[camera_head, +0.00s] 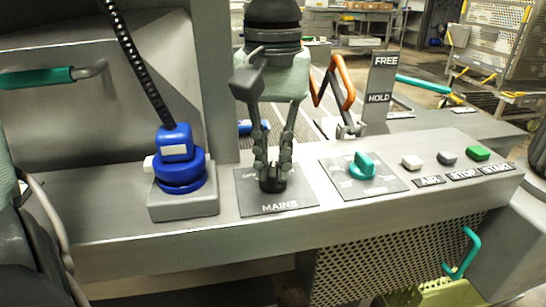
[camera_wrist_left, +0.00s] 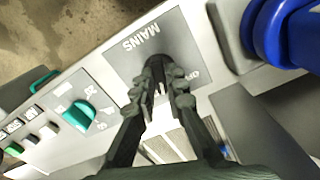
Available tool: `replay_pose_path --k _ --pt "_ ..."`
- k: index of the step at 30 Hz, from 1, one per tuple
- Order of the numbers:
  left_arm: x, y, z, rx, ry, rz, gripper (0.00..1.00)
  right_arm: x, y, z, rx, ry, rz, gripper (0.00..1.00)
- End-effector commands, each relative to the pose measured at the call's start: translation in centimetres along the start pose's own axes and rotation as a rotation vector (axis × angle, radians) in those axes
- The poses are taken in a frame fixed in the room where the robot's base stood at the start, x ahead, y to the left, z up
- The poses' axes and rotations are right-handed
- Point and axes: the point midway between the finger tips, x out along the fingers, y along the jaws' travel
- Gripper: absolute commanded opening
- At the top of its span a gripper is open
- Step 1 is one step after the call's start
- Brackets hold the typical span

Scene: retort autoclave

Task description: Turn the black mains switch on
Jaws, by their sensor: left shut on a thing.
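The black mains switch (camera_head: 270,187) sits on a grey plate marked MAINS (camera_head: 300,199) on the console top. My left gripper (camera_head: 272,172) reaches down from above and its fingers are shut on the switch. In the left wrist view the fingertips (camera_wrist_left: 161,88) close around the dark knob (camera_wrist_left: 155,62), and the MAINS lettering shows beyond it. An OFF label shows beside the switch, partly covered by a finger. The fingers hide much of the knob, so I cannot tell its exact angle. My right gripper is not in view.
A blue plug (camera_head: 180,165) with a black cable stands left of the plate. To the right are a teal rotary knob (camera_head: 362,166) and white, grey and green (camera_head: 478,153) buttons. An orange handle (camera_head: 345,85) and a FREE/HOLD post (camera_head: 381,85) stand behind.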

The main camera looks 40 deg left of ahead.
Motion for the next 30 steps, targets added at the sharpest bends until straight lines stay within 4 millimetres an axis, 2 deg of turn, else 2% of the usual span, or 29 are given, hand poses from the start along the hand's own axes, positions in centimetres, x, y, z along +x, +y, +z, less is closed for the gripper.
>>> replay_pose_path --k 6,15,30 --pt "0.0 0.0 0.1 0.192 -0.002 0.000 0.00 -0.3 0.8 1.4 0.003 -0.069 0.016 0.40" --pt "0.0 0.0 0.1 0.391 -0.001 0.000 0.00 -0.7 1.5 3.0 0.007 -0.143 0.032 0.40" --pt "0.1 0.0 0.1 0.497 -0.002 0.000 0.00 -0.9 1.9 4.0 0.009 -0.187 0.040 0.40"
